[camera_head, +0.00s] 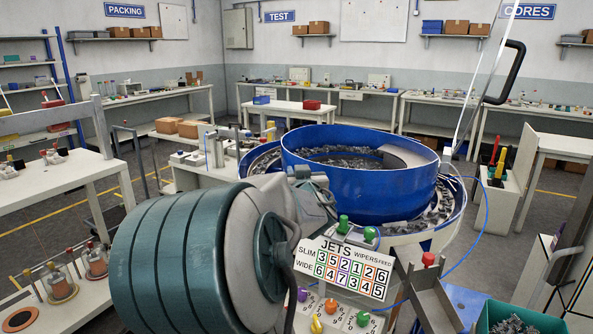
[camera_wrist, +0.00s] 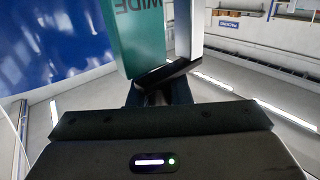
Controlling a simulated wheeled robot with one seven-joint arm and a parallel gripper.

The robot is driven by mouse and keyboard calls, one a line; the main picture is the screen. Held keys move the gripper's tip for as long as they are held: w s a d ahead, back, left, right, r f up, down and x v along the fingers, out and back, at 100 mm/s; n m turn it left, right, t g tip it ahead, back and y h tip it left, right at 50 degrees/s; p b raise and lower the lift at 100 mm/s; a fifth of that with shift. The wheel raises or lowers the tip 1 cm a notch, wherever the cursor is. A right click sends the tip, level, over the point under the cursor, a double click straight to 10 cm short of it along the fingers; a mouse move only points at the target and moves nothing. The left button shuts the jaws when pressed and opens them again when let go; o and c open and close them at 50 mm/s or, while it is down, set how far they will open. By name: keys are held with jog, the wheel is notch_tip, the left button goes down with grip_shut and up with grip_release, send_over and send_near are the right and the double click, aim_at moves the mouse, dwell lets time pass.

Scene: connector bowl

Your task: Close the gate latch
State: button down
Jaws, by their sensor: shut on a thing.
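In the wrist view my gripper (camera_wrist: 162,92) shows as a dark body with short dark jaws pointing up the picture. I cannot pick out the gate latch for certain in either view. In the head view the big blue feeder bowl (camera_head: 360,190) holds many small grey parts. My arm covers the area left of and below the bowl, and my jaws are not clear there.
A white panel headed JETS (camera_head: 342,268) stands in front of the bowl, with coloured knobs (camera_head: 332,306) below it. A green bin (camera_head: 515,318) is at the lower right. A blue hose (camera_head: 478,250) loops right of the bowl. Benches line the walls.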

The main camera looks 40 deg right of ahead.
jog(key=shift+d+f+y+b, duration=0.1)
jog(key=shift+f+y+b, duration=0.4)
jog(key=shift+f, duration=0.4)
jog(key=shift+f+n+t+b, duration=0.1)
jog(key=shift+n+t+b, duration=0.25)
jog(key=shift+b, duration=0.45)
jog(key=shift+w+r+n+t+y+b, duration=0.15)
jog(key=shift+r+n+t+y+b, duration=0.2)
jog(key=shift+r+n+y+b, duration=0.5)
jog(key=shift+r+m, duration=0.3)
jog(key=shift+r, duration=0.15)
jog(key=c, duration=1.3)
grip_release()
jog(key=shift+h, duration=0.35)
